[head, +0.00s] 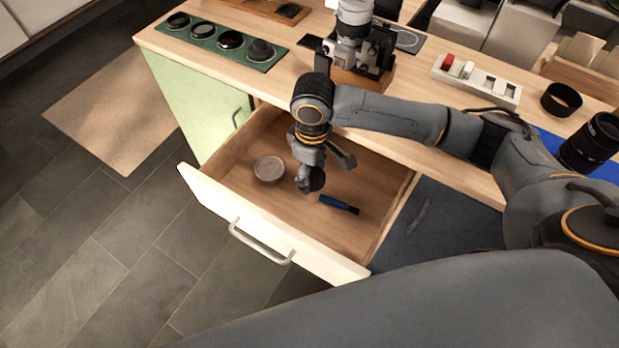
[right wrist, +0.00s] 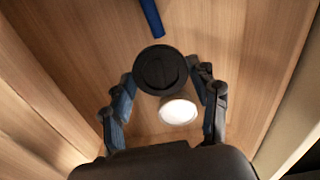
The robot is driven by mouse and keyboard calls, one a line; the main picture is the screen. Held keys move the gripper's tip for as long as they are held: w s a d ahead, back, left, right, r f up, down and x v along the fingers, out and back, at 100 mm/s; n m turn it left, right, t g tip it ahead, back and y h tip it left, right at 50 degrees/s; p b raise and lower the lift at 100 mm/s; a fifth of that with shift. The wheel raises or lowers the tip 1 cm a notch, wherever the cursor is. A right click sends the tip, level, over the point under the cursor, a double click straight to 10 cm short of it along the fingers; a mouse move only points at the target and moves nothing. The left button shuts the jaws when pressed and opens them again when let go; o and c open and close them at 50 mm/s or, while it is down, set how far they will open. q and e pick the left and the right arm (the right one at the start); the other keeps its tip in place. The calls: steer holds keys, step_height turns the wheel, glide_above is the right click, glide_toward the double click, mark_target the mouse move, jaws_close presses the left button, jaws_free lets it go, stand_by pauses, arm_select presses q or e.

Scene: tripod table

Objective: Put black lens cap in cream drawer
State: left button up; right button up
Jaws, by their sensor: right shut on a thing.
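The cream drawer (head: 250,225) is pulled open under the table top. My right gripper (head: 307,180) points down over the drawer's inside, shut on the black lens cap (head: 317,178). In the right wrist view the lens cap (right wrist: 160,70) is a round black disc between the two fingertips (right wrist: 162,84), above the wooden drawer floor. I cannot tell exactly how high it is held. My left gripper is not in view.
In the drawer are a round pale tin (head: 269,169) and a blue pen-like item (head: 338,204). A green mat (head: 222,40) with several lens caps, a camera (head: 355,50) and a black lens (head: 590,143) are on the table. Drawer floor between is bare.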

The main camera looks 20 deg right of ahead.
steer(key=shift+w+f, duration=0.75)
steer(key=shift+f, duration=0.15)
step_height(320, 180, down, 3)
steer(key=shift+f, duration=0.1)
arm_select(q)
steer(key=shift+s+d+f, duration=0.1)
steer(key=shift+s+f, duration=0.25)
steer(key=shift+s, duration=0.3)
arm_select(e)
steer(key=shift+w, duration=0.1)
steer(key=shift+f, duration=0.1)
steer(key=o, duration=1.2)
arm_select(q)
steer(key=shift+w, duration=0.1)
arm_select(e)
steer(key=shift+o, duration=0.2)
step_height(320, 180, up, 12)
steer(key=shift+r+p, duration=0.1)
steer(key=shift+p, duration=0.3)
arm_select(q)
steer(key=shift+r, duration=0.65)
